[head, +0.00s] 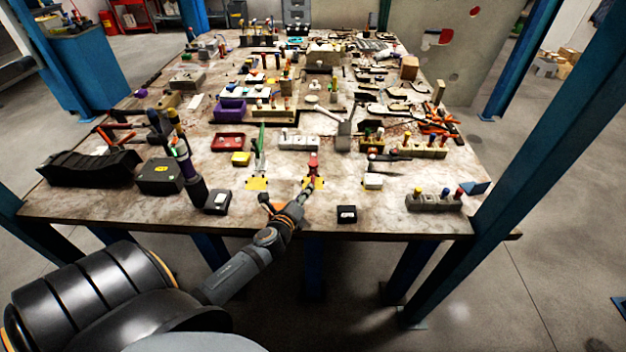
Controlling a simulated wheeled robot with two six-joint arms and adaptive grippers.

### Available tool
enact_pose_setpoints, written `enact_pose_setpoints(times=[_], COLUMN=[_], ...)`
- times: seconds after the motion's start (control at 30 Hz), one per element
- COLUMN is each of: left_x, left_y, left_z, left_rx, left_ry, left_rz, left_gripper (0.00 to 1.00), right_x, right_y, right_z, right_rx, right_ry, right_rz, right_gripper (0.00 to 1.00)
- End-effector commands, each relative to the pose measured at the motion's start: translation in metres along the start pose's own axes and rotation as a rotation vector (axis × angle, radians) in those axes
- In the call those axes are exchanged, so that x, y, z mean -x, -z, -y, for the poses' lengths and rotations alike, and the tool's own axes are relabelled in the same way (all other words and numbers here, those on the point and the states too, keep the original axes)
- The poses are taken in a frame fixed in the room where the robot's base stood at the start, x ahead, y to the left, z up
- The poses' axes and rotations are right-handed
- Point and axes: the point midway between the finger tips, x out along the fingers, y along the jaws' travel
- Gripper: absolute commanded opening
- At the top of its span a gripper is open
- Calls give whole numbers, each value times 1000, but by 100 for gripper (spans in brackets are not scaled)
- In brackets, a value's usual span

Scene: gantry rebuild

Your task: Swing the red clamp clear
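The red clamp (313,163) stands upright near the front middle of the table, over a yellow patch (320,184). My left gripper (306,192) reaches in over the front edge, and its tip is right at the clamp's lower part. The gripper is small here and overlaps the clamp, so I cannot tell whether its fingers touch it or are closed. My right gripper is not in view.
A green-handled clamp (261,140) stands to the left on another yellow patch (257,184). A small black box (347,214) sits right of my gripper at the front edge. A white-topped yellow block (373,181) stands further right. The table (300,222) is crowded behind.

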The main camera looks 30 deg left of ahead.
Motion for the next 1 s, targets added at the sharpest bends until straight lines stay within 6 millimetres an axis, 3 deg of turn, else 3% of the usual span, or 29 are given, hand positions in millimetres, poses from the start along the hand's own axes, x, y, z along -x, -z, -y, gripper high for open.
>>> enact_pose_setpoints(times=[0.1, 0.2, 0.37, 0.7, 0.97, 1.0], left_x=[-27, -46, -66, -71, -71, -70], left_y=[-2, -1, 0, 0, 0, 0], left_z=[3, 3, 1, 0, 0, 0], left_rx=[3, 2, 1, 1, 1, 1], left_ry=[1, 1, 1, 0, 0, -1], left_rz=[2, 0, -1, -2, -2, -2], left_gripper=[36, 36, 36, 36, 0, 0], right_x=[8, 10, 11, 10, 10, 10], right_y=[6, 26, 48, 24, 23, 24], right_z=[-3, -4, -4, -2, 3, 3], right_rx=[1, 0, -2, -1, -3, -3], right_ry=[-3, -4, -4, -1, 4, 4], right_rz=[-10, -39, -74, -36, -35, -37], right_gripper=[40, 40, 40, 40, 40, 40])
